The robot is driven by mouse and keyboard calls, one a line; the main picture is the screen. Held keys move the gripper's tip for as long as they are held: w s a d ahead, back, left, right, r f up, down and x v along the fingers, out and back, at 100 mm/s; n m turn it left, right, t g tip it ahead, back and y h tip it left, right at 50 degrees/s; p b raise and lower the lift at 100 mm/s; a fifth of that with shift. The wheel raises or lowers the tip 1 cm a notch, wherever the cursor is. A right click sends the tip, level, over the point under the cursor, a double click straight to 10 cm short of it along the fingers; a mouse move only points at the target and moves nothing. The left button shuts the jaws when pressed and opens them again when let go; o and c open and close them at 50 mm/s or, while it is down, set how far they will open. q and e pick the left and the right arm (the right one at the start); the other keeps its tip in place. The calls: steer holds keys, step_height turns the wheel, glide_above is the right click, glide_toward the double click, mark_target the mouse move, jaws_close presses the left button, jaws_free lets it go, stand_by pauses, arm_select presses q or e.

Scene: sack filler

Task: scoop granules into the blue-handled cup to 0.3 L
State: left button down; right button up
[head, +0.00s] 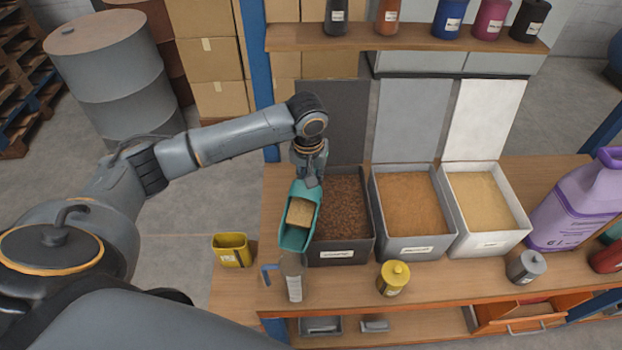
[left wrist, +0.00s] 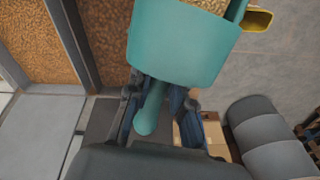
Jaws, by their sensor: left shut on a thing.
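My left gripper (head: 309,170) is shut on the handle of a teal scoop (head: 299,236); the grip also shows in the left wrist view (left wrist: 152,105). The scoop holds a heap of light tan granules (head: 300,212). Its front end is tilted down toward a clear cup (head: 293,284) with a blue handle (head: 270,273), which stands upright on the bench. The scoop's lip is just above or behind the cup's rim; I cannot tell whether they touch. The cup's fill level is not readable. My right gripper is not in view.
Three open bins stand right of the scoop: dark brown (head: 341,250), orange-tan (head: 410,243) and pale (head: 500,240) granules. A yellow container (head: 232,250) stands left of the cup. A yellow canister (head: 394,278), a grey canister (head: 525,266) and a purple jug (head: 575,210) stand right.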

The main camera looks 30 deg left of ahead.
arm_select(q)
steer(key=shift+s+d+r+t+b, duration=0.1)
steer(key=shift+s+r+t+b, duration=0.15)
steer(key=shift+r+t+b, duration=0.25)
steer(key=shift+s+d+r+t+y+b, duration=0.1)
steer(key=shift+s+r+t+y+b, duration=0.1)
steer(key=shift+r+t+b, duration=0.3)
steer(key=shift+s+r+t+y+b, duration=0.2)
steer(key=shift+r+t+b, duration=0.1)
steer(key=shift+r+b, duration=0.4)
steer(key=shift+s+r+t+b, duration=0.2)
steer(key=shift+r+t+b, duration=0.2)
steer(key=shift+r+b, duration=0.15)
steer(key=shift+s+d+r, duration=0.1)
steer(key=shift+s+r, duration=0.05)
steer(key=shift+r, duration=0.05)
steer(key=shift+s+r+t, duration=0.3)
steer(key=shift+t, duration=0.2)
steer(key=r+g+p, duration=0.1)
steer(key=p, duration=0.3)
steer(key=s+r+g+p, duration=0.1)
steer(key=r+p, duration=0.1)
steer(key=p, duration=0.3)
steer(key=r+g+p, duration=0.1)
steer(key=r+p, duration=0.1)
steer(key=p, duration=0.2)
steer(key=shift+s+d+h, duration=0.3)
steer(key=shift+s+d, duration=0.05)
steer(key=shift+s, duration=0.05)
